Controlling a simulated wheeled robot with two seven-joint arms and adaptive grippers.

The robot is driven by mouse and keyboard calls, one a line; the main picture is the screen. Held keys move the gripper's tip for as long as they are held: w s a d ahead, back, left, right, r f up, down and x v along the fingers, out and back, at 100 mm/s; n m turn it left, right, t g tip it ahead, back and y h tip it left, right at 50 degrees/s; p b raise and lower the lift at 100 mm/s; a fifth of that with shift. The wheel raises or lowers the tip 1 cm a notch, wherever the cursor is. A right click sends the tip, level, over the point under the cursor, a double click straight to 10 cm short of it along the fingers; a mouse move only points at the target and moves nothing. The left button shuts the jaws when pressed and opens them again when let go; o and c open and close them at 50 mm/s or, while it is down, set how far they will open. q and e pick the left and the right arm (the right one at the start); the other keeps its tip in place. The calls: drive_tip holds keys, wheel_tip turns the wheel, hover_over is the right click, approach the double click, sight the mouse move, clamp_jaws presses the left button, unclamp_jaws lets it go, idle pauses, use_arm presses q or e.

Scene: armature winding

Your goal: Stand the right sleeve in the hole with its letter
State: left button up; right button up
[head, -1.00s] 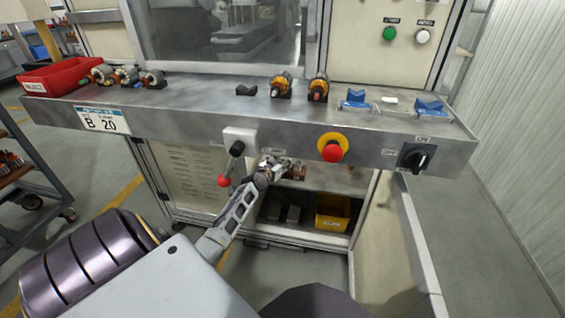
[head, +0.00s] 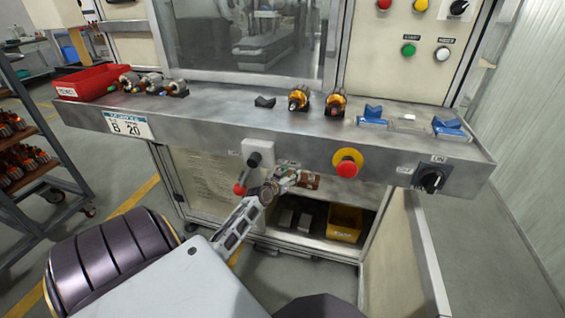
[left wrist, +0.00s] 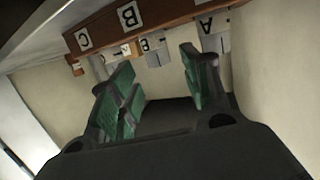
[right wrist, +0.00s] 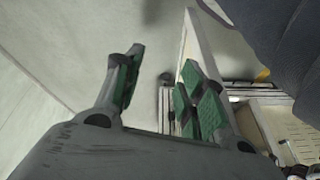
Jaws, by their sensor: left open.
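My left gripper (head: 286,181) reaches under the bench front, beside a small brown wooden rack (head: 309,181). In the left wrist view the rack (left wrist: 105,33) carries white labels C, B and A. Grey pieces with marked labels, which look like sleeves, show along its edge: one near the middle (left wrist: 156,58) and one under A (left wrist: 216,43). The holes cannot be made out. The left gripper (left wrist: 155,85) is open, its green-padded fingers apart and pointing at the rack with nothing between them. My right gripper (right wrist: 160,85) is open and empty, away from the rack.
A sign (head: 129,124) on the bench front reads B 20. A lever with a red knob (head: 240,188) and an emergency stop (head: 347,163) stick out near the left arm. A yellow bin (head: 345,223) stands in the open cabinet below. Wound armatures and blue cradles (head: 373,116) stand on the bench.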

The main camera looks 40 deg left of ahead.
use_arm(q)
drive_tip(key=shift+s+d+r, duration=0.15)
drive_tip(key=shift+s, duration=0.9)
drive_tip(key=p+v, duration=0.1)
drive_tip(key=v, duration=0.3)
drive_tip(key=shift+s+d+r+p, duration=0.1)
drive_tip(key=shift+s+d+p, duration=0.05)
drive_tip(key=shift+s+p, duration=0.2)
use_arm(e)
drive_tip(key=shift+d+f, duration=0.3)
drive_tip(key=shift+f, duration=0.6)
drive_tip(key=shift+w, duration=0.1)
